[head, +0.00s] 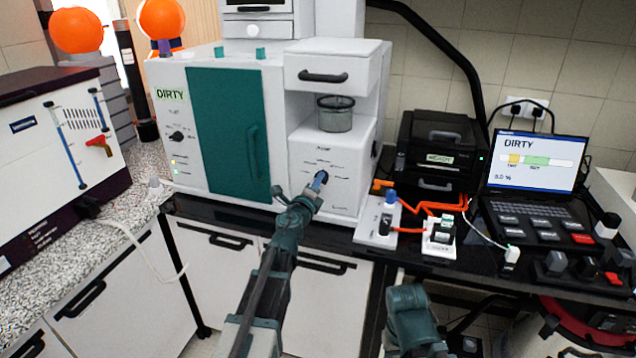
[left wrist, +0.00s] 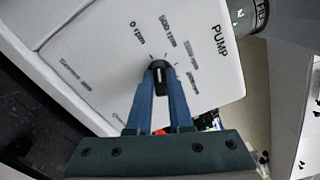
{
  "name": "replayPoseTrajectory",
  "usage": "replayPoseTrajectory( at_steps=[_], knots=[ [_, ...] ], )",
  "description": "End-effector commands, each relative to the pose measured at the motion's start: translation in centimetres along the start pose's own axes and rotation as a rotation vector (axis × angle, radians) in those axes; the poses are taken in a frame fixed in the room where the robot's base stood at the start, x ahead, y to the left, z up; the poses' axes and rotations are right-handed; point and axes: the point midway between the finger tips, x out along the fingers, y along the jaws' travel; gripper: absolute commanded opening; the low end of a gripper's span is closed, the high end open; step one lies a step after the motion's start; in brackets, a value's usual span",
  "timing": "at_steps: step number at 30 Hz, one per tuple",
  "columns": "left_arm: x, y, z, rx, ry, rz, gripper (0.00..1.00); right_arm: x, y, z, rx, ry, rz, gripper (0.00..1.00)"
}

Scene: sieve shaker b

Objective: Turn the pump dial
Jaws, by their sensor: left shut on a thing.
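The pump dial (left wrist: 159,76) is a small black knob on a white panel marked PUMP, with printed setting labels around it in the left wrist view. My left gripper (left wrist: 161,84) has its two blue fingers on either side of the dial and is shut on it. In the head view my left gripper (head: 319,181) reaches the front of the white pump unit (head: 305,155), and its fingers hide the dial there. Part of my right arm shows at the bottom of the head view, but I cannot see its fingers.
A glass jar (head: 336,114) sits in the recess above the panel. A teal door (head: 222,135) is to the left. Orange cables (head: 440,205), a black box (head: 437,150) and a laptop (head: 537,165) reading DIRTY stand to the right.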

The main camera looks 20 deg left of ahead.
Motion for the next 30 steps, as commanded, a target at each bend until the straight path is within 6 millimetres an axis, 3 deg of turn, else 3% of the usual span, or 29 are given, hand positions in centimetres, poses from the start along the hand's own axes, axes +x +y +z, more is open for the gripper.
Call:
replayPoseTrajectory(
  at_steps=[15, 30],
  knots=[
    [0.0, 0.16, -0.01, -0.344, 0.0, 0.0, 0.0, 0.15, -0.01, -0.01, 0.0, 0.0, 0.0, 0.5],
    [-0.01, 0.17, -0.03, -0.426, 0.0, 0.0, 0.0, 0.17, -0.02, -0.01, 0.0, 0.0, 0.0, 0.5]
  ],
)
